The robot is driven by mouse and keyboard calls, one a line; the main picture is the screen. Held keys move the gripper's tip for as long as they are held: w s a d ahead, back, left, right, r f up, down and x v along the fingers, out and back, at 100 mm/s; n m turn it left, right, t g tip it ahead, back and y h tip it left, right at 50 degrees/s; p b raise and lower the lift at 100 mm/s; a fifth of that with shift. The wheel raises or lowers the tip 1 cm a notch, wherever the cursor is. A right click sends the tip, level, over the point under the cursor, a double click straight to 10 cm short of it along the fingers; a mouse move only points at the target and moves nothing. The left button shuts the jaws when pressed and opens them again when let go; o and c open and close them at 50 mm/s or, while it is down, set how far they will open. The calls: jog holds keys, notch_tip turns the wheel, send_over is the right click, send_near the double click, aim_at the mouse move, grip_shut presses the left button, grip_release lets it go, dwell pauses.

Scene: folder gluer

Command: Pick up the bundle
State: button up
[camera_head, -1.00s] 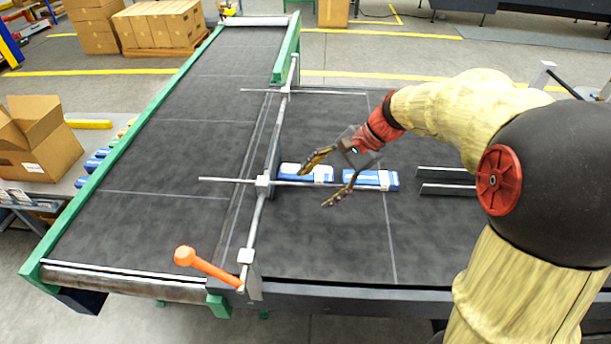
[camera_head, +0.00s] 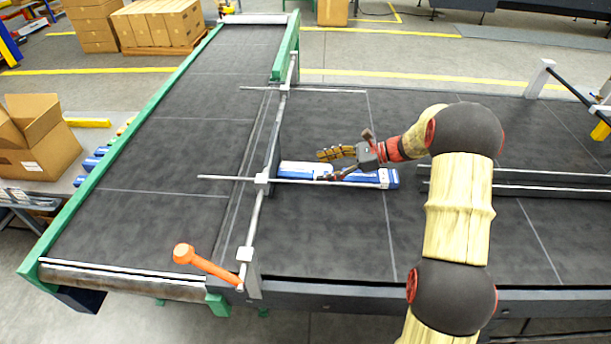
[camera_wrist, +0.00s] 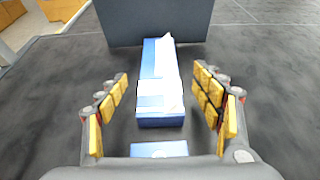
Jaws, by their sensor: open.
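The bundle (camera_head: 300,171) is a row of blue and white flat cartons lying on the dark belt, its left end by the upright stop plate. It also shows in the wrist view (camera_wrist: 160,85), running away from me to the dark plate. My gripper (camera_head: 326,167) is over the bundle in the head view and hides its middle. In the wrist view my gripper (camera_wrist: 163,100) is open, with yellow-padded fingers on the left and right of the bundle and a gap on each side. A nearer blue piece (camera_wrist: 159,149) shows between the finger bases.
The dark stop plate (camera_wrist: 154,20) stands across the far end of the bundle. A thin metal rod (camera_head: 225,178) crosses just in front of the bundle. An orange-handled lever (camera_head: 205,264) is at the front left. Metal rails (camera_head: 540,190) lie to the right. An open carton (camera_head: 40,150) stands at the left.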

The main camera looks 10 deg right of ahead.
aim_at(309, 171)
jog(key=b+x, duration=0.2)
jog(key=x, duration=0.3)
jog(key=shift+a+f, duration=0.1)
jog(key=shift+f, duration=0.1)
jog(key=c, duration=0.3)
jog(key=c, duration=1.1)
